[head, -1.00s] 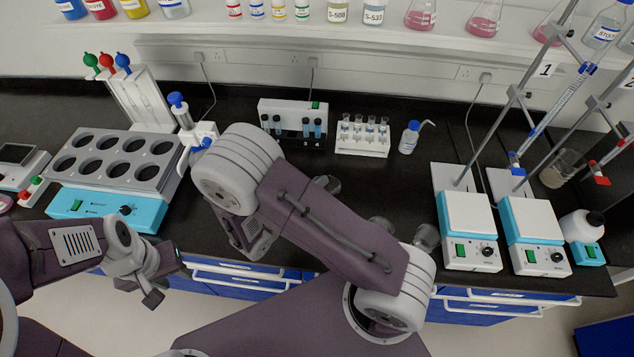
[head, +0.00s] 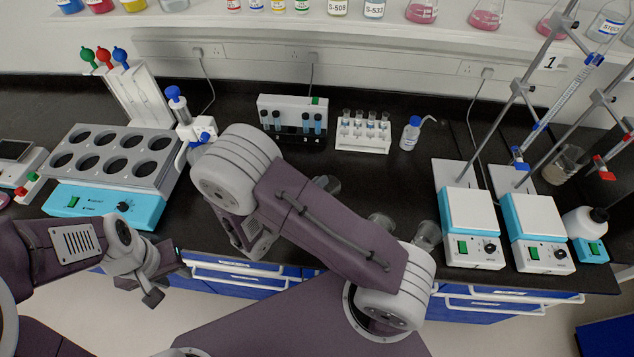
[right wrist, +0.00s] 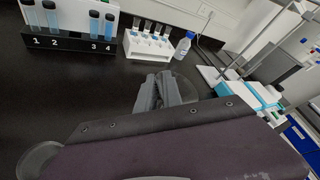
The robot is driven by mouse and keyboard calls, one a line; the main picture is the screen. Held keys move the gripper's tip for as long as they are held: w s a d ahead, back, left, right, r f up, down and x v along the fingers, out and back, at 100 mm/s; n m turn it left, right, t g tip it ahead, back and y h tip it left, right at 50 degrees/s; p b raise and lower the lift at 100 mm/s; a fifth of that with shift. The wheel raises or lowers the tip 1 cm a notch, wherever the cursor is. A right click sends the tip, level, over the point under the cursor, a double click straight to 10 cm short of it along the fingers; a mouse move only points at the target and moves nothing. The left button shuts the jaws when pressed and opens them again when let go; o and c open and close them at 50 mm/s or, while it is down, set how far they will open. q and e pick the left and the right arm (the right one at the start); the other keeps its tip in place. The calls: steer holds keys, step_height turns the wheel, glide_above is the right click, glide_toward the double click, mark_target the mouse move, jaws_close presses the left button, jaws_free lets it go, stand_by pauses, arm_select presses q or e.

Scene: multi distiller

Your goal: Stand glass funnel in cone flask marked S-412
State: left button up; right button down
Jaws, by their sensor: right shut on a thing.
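My right gripper (right wrist: 155,92) is shut on a clear glass piece (right wrist: 185,88), seemingly the glass funnel, above the black bench. In the head view my right arm hides this gripper, and a bit of clear glass (head: 326,184) shows past the arm's edge. Two more clear glass vessels (head: 380,222) (head: 428,235) stand partly behind my right arm; no label is readable on them, so I cannot tell which is S-412. Another glass rim (right wrist: 40,155) shows at lower left in the right wrist view. My left gripper (head: 165,275) hangs by the bench front, its jaws unclear.
A tube rack (head: 362,138), a numbered tube block (head: 292,118) and a wash bottle (head: 410,132) stand behind. Hotplates (head: 470,225) (head: 533,230) with clamp stands are at right. A heating block (head: 112,160) is at left. The bench before the rack looks clear.

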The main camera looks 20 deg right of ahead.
steer(key=shift+f+b, duration=0.35)
steer(key=shift+f, duration=0.1)
steer(key=c, duration=1.4)
jaws_free()
steer(key=shift+a, duration=0.15)
steer(key=v, duration=0.9)
steer(key=shift+b, duration=0.45)
